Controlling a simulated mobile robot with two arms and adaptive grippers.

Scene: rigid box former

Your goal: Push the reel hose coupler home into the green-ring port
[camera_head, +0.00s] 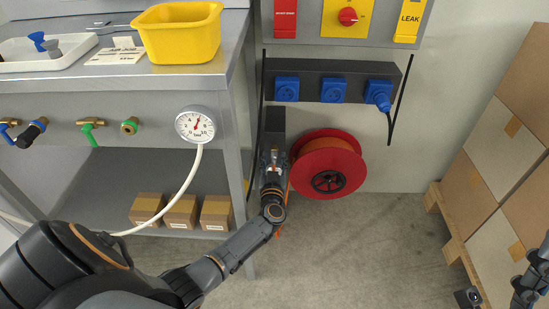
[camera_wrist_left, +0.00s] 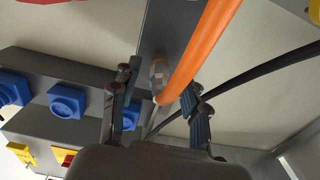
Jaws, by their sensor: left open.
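The reel hose coupler (camera_wrist_left: 158,76), a small metallic piece, shows between my left fingers in the left wrist view, beside the orange hose (camera_wrist_left: 205,45). My left gripper (camera_wrist_left: 158,97) is open, a finger on each side of the coupler, with gaps showing. In the head view my left gripper (camera_head: 273,160) is at the dark upright holder (camera_head: 274,122), left of the red hose reel (camera_head: 328,165). The green-ring port (camera_head: 130,126) is on the bench front, left of the gauge, and looks empty. Part of my right arm (camera_head: 530,280) shows at the lower right edge; its finger state is unclear.
A gauge (camera_head: 196,125) with a white hose (camera_head: 180,190) hangs on the bench front. A green-handled valve (camera_head: 90,130) and a black coupler (camera_head: 31,133) are farther left. A socket strip (camera_head: 310,85) is above the reel. Boxes (camera_head: 500,180) stack at right.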

